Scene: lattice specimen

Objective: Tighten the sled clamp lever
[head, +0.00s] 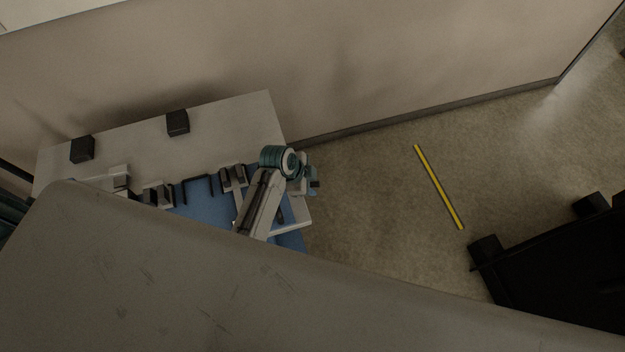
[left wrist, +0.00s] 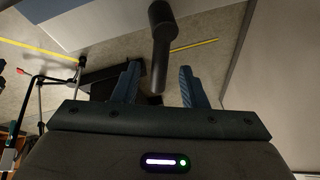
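My left gripper (head: 313,184) is at the right end of the workbench in the head view, small and partly hidden by its own arm. In the left wrist view the left gripper (left wrist: 159,75) has its two blue fingers apart. A dark rod with a rounded end, which looks like the clamp lever (left wrist: 160,45), shows between the fingers with gaps on both sides. It hangs from a pale surface at the top. I cannot make out the lever or the sled clearly in the head view. My right gripper is not in view.
The pale workbench (head: 225,118) stands along a wall and carries a blue mat (head: 205,203), several clamp-like fixtures (head: 158,195) and black blocks (head: 178,123). A large grey surface covers the lower left. A yellow strip (head: 438,187) lies on open floor, near a black object (head: 555,265).

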